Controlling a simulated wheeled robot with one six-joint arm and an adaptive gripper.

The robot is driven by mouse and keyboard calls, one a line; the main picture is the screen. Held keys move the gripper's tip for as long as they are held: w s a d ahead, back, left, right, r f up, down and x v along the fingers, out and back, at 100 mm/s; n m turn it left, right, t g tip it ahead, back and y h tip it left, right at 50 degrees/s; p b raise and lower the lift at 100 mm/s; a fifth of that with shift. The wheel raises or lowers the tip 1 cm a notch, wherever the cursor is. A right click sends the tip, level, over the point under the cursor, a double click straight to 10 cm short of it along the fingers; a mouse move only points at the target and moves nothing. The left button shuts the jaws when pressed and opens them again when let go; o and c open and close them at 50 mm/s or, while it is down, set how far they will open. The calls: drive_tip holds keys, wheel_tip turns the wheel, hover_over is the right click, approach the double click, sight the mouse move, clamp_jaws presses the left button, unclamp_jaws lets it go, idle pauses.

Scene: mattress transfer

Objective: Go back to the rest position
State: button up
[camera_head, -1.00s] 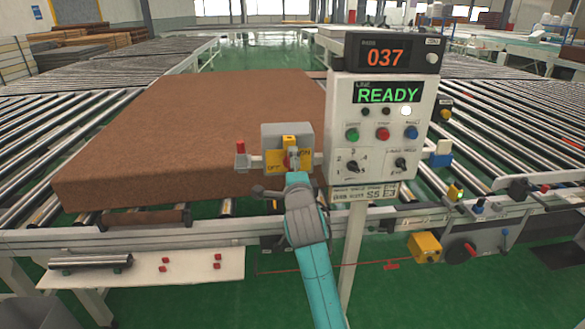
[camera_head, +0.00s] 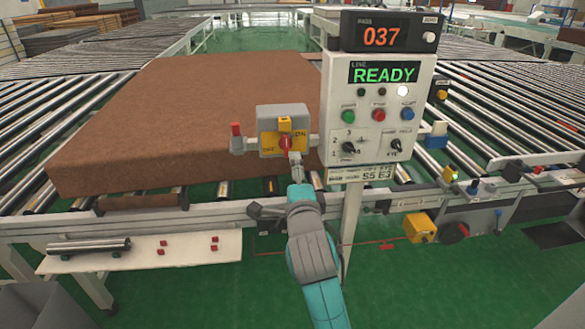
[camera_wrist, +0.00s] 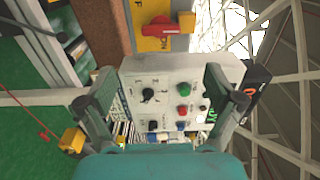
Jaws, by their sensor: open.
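My gripper (camera_head: 296,170) is at the end of my teal and grey arm, just below the yellow and grey switch box with the red rotary knob (camera_head: 286,143). In the wrist view its two fingers (camera_wrist: 160,84) are spread apart with nothing between them. Beyond them the control panel (camera_wrist: 178,100) shows sideways, with the red knob (camera_wrist: 158,27) on its yellow plate at the top. From the head view I cannot tell whether the fingertips touch the knob; the wrist view shows the knob outside them.
A large brown mattress (camera_head: 190,105) lies on the rollers at left. The control panel (camera_head: 378,100) reads READY, with 037 on the display (camera_head: 385,35). A front rail (camera_head: 150,222), a shelf (camera_head: 200,248) with a metal roller and a yellow box (camera_head: 420,227) are nearby. Green floor is open in front.

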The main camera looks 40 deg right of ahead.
idle(0.6)
drive_tip(key=s+a+f+n+t+y, duration=0.1)
drive_tip(key=s+a+f+n+y, duration=0.2)
drive_tip(key=s+a+f+n, duration=0.55)
drive_tip(key=s+a+f+n+y, duration=0.3)
drive_tip(key=s+a+f+n, duration=0.2)
drive_tip(key=f, duration=0.6)
drive_tip(key=s+a+f+n+y, duration=0.1)
drive_tip(key=s+a+n, duration=0.1)
drive_tip(key=s, duration=0.6)
drive_tip(key=s+a+f+n+y, duration=0.1)
drive_tip(key=s+a+n, duration=0.1)
drive_tip(key=s+n, duration=0.3)
drive_tip(key=s+a+f+n+g+y, duration=0.1)
drive_tip(key=s+n, duration=0.3)
drive_tip(key=s, duration=0.9)
drive_tip(key=shift+a+f+y, duration=0.4)
drive_tip(key=shift+a+y, duration=0.1)
drive_tip(key=shift+a, duration=0.25)
drive_tip(key=shift+n, duration=0.25)
